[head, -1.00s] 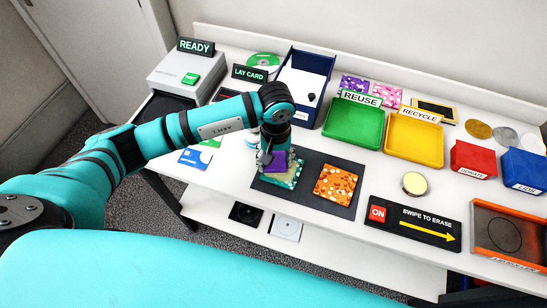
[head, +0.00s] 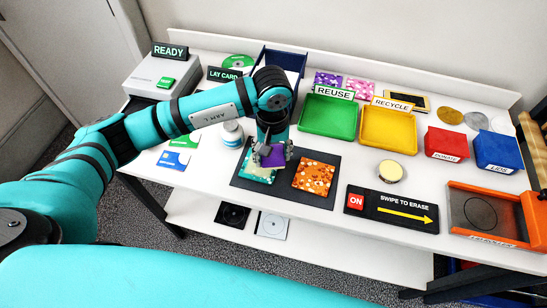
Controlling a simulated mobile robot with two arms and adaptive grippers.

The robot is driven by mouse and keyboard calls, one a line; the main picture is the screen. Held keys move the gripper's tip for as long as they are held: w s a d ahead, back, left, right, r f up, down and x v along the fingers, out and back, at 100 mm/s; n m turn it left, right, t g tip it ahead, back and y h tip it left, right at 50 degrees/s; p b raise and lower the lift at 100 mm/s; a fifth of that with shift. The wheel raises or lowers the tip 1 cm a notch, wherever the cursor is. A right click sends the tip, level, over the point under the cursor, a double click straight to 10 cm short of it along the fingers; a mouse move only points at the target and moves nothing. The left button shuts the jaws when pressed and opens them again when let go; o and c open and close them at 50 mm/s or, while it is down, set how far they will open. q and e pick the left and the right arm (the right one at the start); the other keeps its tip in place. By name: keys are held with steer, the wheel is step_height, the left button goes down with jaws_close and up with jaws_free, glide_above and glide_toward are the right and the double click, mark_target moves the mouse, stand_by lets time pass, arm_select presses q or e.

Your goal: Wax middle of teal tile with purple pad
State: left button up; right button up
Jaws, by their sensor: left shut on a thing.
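The teal tile (head: 258,176) lies on the left part of a dark mat (head: 284,193), partly covered by my gripper and the pad. My left gripper (head: 272,156) points down over the tile's upper right part and is shut on the purple pad (head: 274,158). The pad is at or just above the tile; I cannot tell whether they touch. An orange patterned tile (head: 314,177) lies on the mat to the right. My right gripper is not in view.
A round tin (head: 390,171) stands right of the mat, above the black swipe-to-erase panel (head: 392,208). A white jar (head: 232,133) and cards (head: 176,158) are at left. Green (head: 328,117) and yellow (head: 388,130) trays stand behind. My left arm spans the table's left side.

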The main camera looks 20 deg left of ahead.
arm_select(q)
steer(key=r+p, duration=0.1)
steer(key=r, duration=0.2)
steer(key=shift+d+r, duration=0.2)
steer(key=shift+a+r, duration=0.15)
steer(key=shift+r, duration=0.25)
